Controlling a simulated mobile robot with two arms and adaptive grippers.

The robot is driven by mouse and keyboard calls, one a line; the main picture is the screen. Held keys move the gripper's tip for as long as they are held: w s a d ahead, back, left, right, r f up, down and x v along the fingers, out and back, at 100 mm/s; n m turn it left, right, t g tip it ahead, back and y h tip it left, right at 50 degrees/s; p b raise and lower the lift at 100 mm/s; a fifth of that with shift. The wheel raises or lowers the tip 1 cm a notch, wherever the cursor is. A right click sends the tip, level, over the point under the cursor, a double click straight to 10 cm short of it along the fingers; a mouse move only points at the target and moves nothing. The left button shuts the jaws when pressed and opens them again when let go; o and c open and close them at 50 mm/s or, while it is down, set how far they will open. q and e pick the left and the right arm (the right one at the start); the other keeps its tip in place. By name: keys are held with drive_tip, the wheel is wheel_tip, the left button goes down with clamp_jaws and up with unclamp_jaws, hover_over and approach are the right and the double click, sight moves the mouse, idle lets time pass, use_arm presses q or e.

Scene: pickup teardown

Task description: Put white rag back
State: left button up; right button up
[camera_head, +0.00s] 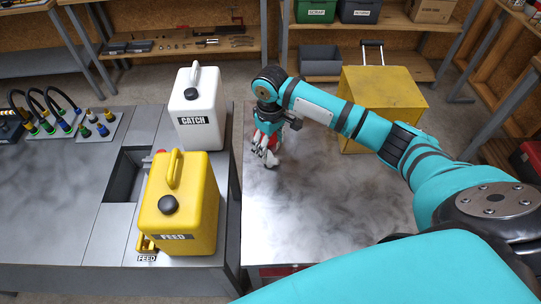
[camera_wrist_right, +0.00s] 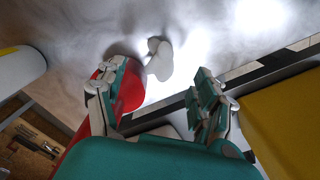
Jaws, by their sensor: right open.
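My right gripper (camera_head: 266,142) points down near the back left of the smoky grey tabletop (camera_head: 330,200). In the right wrist view its fingers (camera_wrist_right: 160,85) are apart. A small lumpy white thing (camera_wrist_right: 158,58), possibly the white rag, shows just beyond the gap between the fingertips. A red rounded thing (camera_wrist_right: 128,92) is close beside the left-hand finger, partly hidden by it. I cannot tell whether either touches a finger. In the head view the gripper mostly hides both things. My left gripper is not in view.
A white CATCH jug (camera_head: 197,108) and a yellow FEED jug (camera_head: 180,205) stand on the bench to the left. A yellow box (camera_head: 383,98) stands behind the tabletop, beneath my right arm. The tabletop's middle is clear.

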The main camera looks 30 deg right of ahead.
sight(270, 156)
wheel_tip(270, 156, up, 6)
drive_tip(key=shift+f+b, duration=0.1)
drive_tip(key=shift+b, duration=0.25)
drive_tip(key=shift+f, duration=0.1)
